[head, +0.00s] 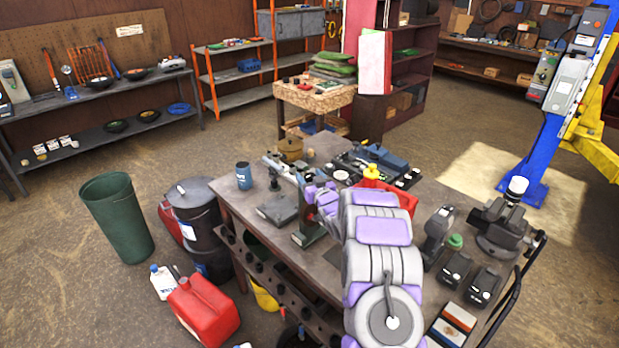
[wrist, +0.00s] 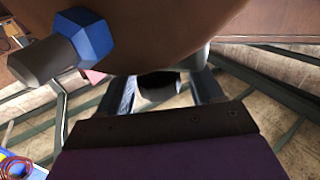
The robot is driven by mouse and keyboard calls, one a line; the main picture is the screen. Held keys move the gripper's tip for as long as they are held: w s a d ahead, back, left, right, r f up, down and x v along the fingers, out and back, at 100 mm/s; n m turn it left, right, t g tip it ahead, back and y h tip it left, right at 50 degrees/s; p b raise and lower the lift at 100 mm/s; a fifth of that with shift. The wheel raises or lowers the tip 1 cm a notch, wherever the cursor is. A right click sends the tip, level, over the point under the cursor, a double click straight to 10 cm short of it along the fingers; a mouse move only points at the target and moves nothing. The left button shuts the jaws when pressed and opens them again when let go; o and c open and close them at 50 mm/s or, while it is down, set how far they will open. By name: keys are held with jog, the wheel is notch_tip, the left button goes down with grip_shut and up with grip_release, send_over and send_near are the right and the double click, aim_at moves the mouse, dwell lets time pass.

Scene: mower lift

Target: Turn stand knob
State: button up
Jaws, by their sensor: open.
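In the head view, a small stand with a dark green column (head: 308,230) is on the workbench, partly behind my arm. A grey square base plate (head: 278,209) is beside it. My purple and white arm reaches toward the stand and hides part of it. In the wrist view, my gripper (wrist: 162,92) is open, with one finger on each side. A dark rounded piece (wrist: 158,88) shows between the fingers; I cannot tell if it is the stand knob or if they touch it. A blue hexagonal piece (wrist: 85,36) on a grey shaft is at upper left, in front of a large brown rounded surface (wrist: 170,30).
The workbench (head: 228,196) is crowded. A blue can (head: 244,176) stands near its left edge. A red fuel can (head: 203,311) and a green bin (head: 117,218) stand on the floor at left.

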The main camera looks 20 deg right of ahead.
jog(key=shift+w+d, duration=0.15)
jog(key=shift+d, duration=0.15)
jog(key=shift+a, duration=0.1)
jog(key=shift+a, duration=0.25)
jog(key=c, duration=0.5)
jog(key=shift+d+r, duration=0.1)
jog(key=shift+d, duration=0.05)
jog(key=c, duration=0.5)
jog(key=shift+h+b, duration=0.3)
jog(key=shift+b, duration=0.1)
